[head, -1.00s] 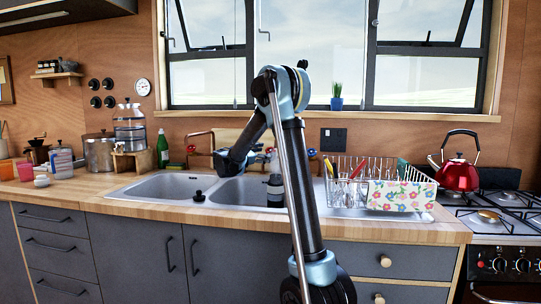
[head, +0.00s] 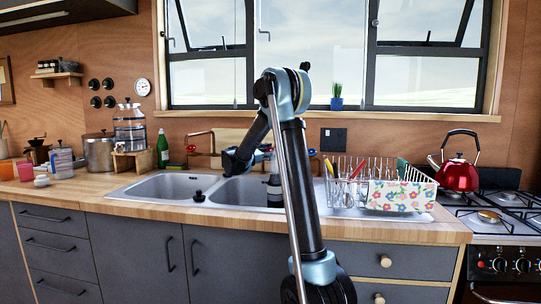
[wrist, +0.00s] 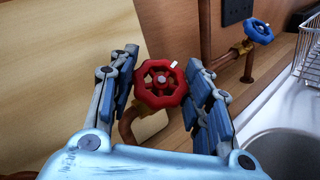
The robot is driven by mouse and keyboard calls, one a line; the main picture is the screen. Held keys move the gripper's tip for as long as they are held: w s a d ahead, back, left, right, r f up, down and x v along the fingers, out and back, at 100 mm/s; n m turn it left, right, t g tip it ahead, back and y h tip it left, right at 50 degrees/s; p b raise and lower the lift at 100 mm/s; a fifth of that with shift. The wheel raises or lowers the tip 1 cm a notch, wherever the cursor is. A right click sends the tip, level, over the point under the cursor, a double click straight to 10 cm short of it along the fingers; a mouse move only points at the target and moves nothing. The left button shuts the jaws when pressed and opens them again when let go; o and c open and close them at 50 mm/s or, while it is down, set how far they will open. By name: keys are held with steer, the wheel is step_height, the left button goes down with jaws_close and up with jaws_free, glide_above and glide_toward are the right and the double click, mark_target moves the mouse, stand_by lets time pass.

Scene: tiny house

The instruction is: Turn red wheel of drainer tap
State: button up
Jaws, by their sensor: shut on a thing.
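The red wheel (wrist: 160,83) of the tap sits on a copper pipe in the wrist view, face towards the camera. My gripper (wrist: 163,88) is around it, with one blue-padded finger on each side, and is shut on the wheel. A blue wheel (wrist: 259,32) on a second copper pipe is to the right, apart from my gripper. In the head view my gripper (head: 266,151) is behind the sink, and the red wheel it holds cannot be made out clearly there. The blue wheel (head: 312,152) shows next to the dish rack.
The wire dish rack (head: 350,192) stands right of the sink (head: 178,187), with a flowered cloth over its front. Another red wheel (head: 191,149) is further left. A red kettle (head: 459,175) stands on the stove.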

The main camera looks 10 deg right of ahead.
steer(key=shift+m, duration=0.3)
steer(key=shift+m+g+h, duration=0.4)
steer(key=shift+m+g, duration=2)
steer(key=shift+g, duration=0.3)
steer(key=o, duration=1.1)
steer(key=v, duration=1.2)
